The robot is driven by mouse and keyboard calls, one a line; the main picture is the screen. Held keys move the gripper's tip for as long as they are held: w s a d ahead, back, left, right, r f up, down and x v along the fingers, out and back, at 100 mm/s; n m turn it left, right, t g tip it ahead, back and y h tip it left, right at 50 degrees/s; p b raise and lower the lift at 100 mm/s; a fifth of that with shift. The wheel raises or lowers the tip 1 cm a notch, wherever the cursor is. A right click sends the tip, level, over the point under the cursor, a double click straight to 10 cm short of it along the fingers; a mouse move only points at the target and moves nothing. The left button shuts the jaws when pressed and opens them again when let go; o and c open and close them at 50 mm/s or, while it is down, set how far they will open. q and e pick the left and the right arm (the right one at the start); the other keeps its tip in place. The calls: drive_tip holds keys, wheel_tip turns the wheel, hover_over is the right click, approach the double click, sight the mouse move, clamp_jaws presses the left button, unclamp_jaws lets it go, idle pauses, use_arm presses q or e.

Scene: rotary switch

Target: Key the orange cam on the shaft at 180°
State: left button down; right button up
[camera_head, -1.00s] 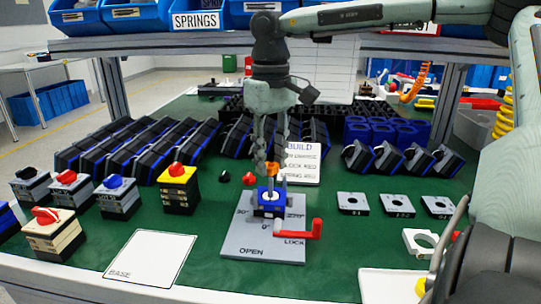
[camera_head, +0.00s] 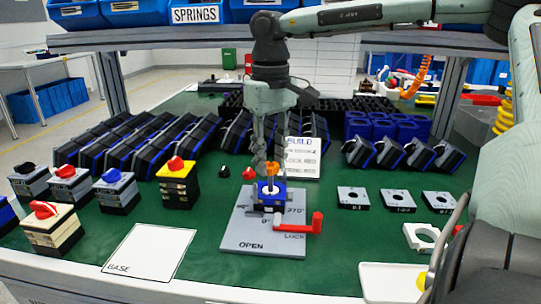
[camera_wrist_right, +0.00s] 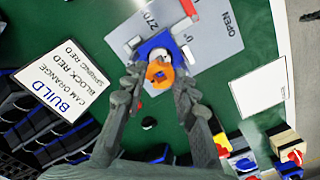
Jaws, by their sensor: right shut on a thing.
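My right gripper (camera_head: 262,158) is shut on the small orange cam (camera_head: 271,168). It holds the cam just above the blue switch block (camera_head: 270,195), at the metal shaft. In the right wrist view the cam (camera_wrist_right: 160,73) is a ring with an opening, between the fingertips (camera_wrist_right: 160,88), over the blue block (camera_wrist_right: 158,45). I cannot tell whether the shaft has entered the cam or how the key lines up. The block sits on a grey fixture plate (camera_head: 240,232) with angle marks and a red lock handle (camera_head: 312,229). My left gripper is not in view.
A BUILD card (camera_head: 302,157) stands behind the fixture; in the wrist view it calls for an orange cam. A white BASE sheet (camera_head: 152,247) lies front left. Finished switches (camera_head: 177,180) stand at left, and grey square plates (camera_head: 397,199) lie at right. Dark bins line the back.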

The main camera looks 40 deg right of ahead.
drive_tip(key=shift+f, duration=0.5)
drive_tip(key=o, duration=0.8)
drive_tip(key=shift+r, duration=0.15)
wheel_tip(320, 180, up, 12)
